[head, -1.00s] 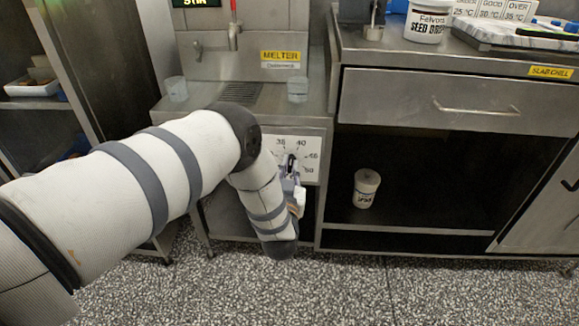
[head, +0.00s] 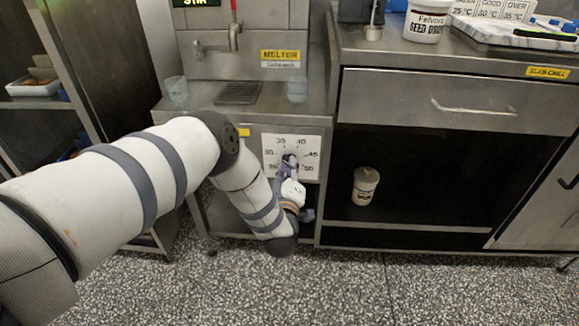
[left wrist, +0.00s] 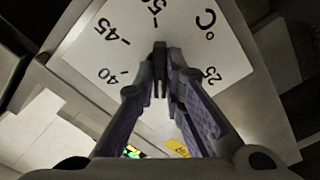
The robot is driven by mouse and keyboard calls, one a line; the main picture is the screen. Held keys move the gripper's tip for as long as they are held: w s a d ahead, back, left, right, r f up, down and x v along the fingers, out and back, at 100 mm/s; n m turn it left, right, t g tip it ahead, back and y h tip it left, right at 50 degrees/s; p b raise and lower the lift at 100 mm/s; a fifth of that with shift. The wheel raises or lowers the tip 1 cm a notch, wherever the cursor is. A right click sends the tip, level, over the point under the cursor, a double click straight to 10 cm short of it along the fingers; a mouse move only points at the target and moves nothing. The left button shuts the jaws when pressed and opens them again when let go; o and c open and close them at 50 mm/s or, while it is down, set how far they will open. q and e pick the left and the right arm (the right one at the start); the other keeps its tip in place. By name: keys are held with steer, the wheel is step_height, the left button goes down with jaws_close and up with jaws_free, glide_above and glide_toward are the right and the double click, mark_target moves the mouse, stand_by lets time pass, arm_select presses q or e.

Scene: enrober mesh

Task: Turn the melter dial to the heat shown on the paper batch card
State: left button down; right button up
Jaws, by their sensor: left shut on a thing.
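The melter's white dial plate (head: 308,150) is on the front of the steel stand, with heat numbers around it; 35, 40, 45 and 50 are legible. The plate also fills the top of the left wrist view (left wrist: 215,55), turned at an angle. My left gripper (head: 289,168) reaches up to the middle of the plate from below. Its fingers converge there (left wrist: 160,72), shut on the dial's knob. The fingers mostly hide the knob, so I cannot tell its exact setting. I cannot make out a paper batch card. My right gripper is not in view.
A yellow MELTER label (head: 281,55) is on the panel above. Clear cups (head: 297,90) stand on the melter top. To the right is a steel counter with a drawer (head: 450,102), a seed tub (head: 427,22) and small heat cards (head: 490,9). A lidded tub (head: 365,186) stands on the shelf below.

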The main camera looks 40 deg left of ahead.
arm_select(q)
steer(key=n, duration=0.4)
steer(key=shift+f+n, duration=0.1)
steer(key=shift+n, duration=0.5)
steer(key=c, duration=1.7)
jaws_free()
steer(key=v, duration=1.2)
steer(key=shift+s, duration=0.1)
